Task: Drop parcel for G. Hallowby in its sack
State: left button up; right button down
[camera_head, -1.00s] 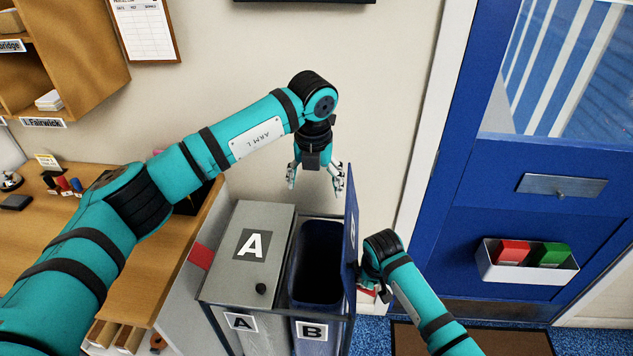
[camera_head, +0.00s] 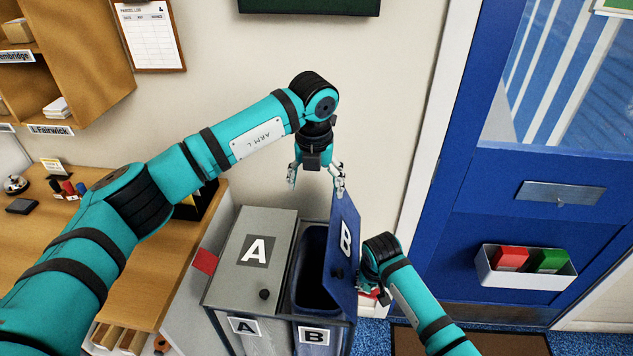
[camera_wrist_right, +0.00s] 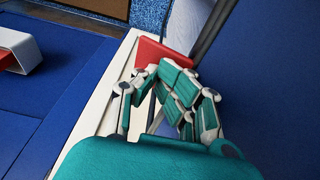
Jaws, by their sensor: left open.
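Sack A stands under a shut grey lid (camera_head: 258,252). Sack B (camera_head: 310,270) is dark blue, and its mouth shows open. Its blue lid (camera_head: 345,245), marked B, stands tilted up over the right side of the mouth. My left gripper (camera_head: 316,178) is open and empty, pointing down behind the sacks, one finger near the top of lid B. My right gripper (camera_head: 369,284) is low beside the right side of sack B, mostly hidden by its arm. In the right wrist view its fingers (camera_wrist_right: 165,95) are close to a red piece (camera_wrist_right: 165,58); their grip is unclear. No parcel is visible.
A wooden counter (camera_head: 110,235) with a bell and stamps is at left, below pigeonhole shelves (camera_head: 65,65). A blue door (camera_head: 530,220) with a white tray (camera_head: 525,267) of red and green boxes is at right. A brown mat (camera_head: 470,341) lies on the floor.

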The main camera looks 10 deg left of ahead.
jog(key=shift+w+d+r+p, duration=0.1)
jog(key=shift+d+r+p, duration=0.05)
jog(key=shift+r+p, duration=0.4)
jog(key=shift+w+d+r+p, duration=0.1)
jog(key=shift+r+p, duration=0.35)
jog(key=shift+r, duration=0.15)
jog(key=shift+p+v, duration=0.8)
jog(key=shift+p, duration=0.05)
jog(key=shift+w+d+r+p, duration=0.15)
jog(key=shift+r+p, duration=0.7)
jog(key=shift+r, duration=0.6)
jog(key=shift+w+v, duration=0.15)
jog(key=shift+v, duration=0.55)
jog(key=shift+w+v, duration=0.2)
jog(key=shift+v, duration=0.55)
jog(key=shift+r, duration=0.1)
